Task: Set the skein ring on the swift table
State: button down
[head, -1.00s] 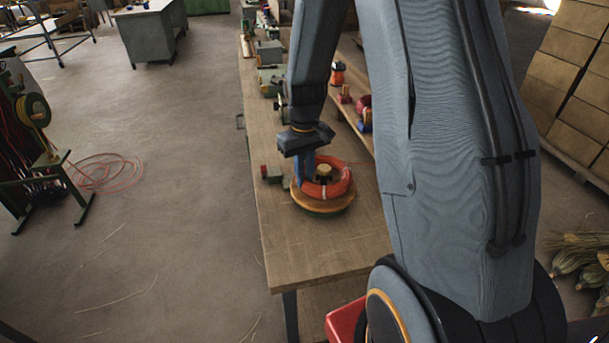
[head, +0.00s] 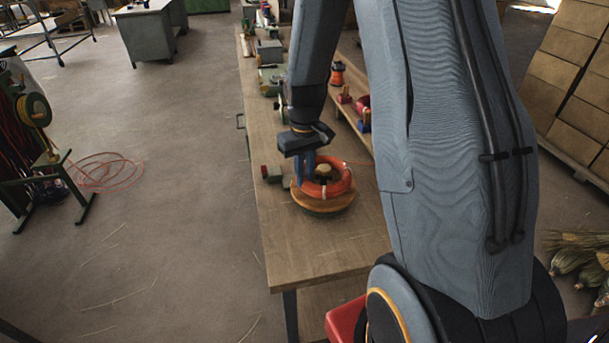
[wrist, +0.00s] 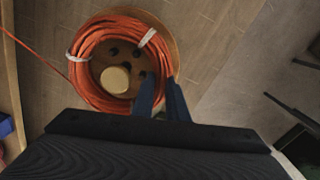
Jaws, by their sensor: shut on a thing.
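The skein ring (head: 341,183) is a red-orange coil with white ties. It shows in the wrist view (wrist: 96,42) as a loop around a pale wooden post (wrist: 115,80). The swift table (head: 322,206) is a round wooden disc near the front of the bench. The ring is over this disc, but I cannot tell whether it rests flat on it or sits slightly above. My gripper (head: 304,180) points down at the left side of the ring, its blue fingers shut on the coil. In the wrist view the fingers hide part of the ring's edge.
The wooden bench (head: 300,246) is clear in front of the disc. A small green block with a red end (head: 271,173) stands just left of it. Several fixtures line the bench behind. A shelf with spools (head: 362,110) runs along the right. A thin red strand trails from the ring.

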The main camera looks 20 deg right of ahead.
jog(key=shift+f+b, duration=0.3)
jog(key=shift+f, duration=0.25)
jog(key=c, duration=2)
grip_release()
notch_tip(320, 180, up, 11)
jog(key=p, duration=0.8)
jog(key=shift+s, duration=0.1)
